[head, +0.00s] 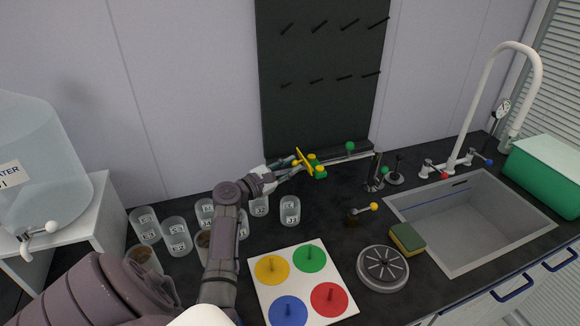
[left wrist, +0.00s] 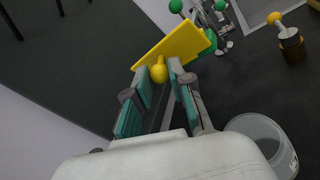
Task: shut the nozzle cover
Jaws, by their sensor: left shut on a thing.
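The yellow nozzle cover (head: 303,160) is a flat plate with a round yellow knob. It stands tilted at the end of a metal pipe, beside a green fitting (head: 319,168), in front of the dark back panel. My left gripper (head: 290,168) reaches it from the left. In the left wrist view, the yellow plate (left wrist: 180,46) lies just beyond the fingertips, and its knob (left wrist: 159,73) sits between the two teal-padded fingers, which are shut on it. Whether the plate touches the green fitting is hard to tell. My right gripper is not in view.
Several clear labelled cups (head: 290,210) stand below my left arm. A white board with coloured discs (head: 330,299), a round metal disc (head: 383,268), a sponge (head: 407,238) and a sink (head: 470,220) lie to the right.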

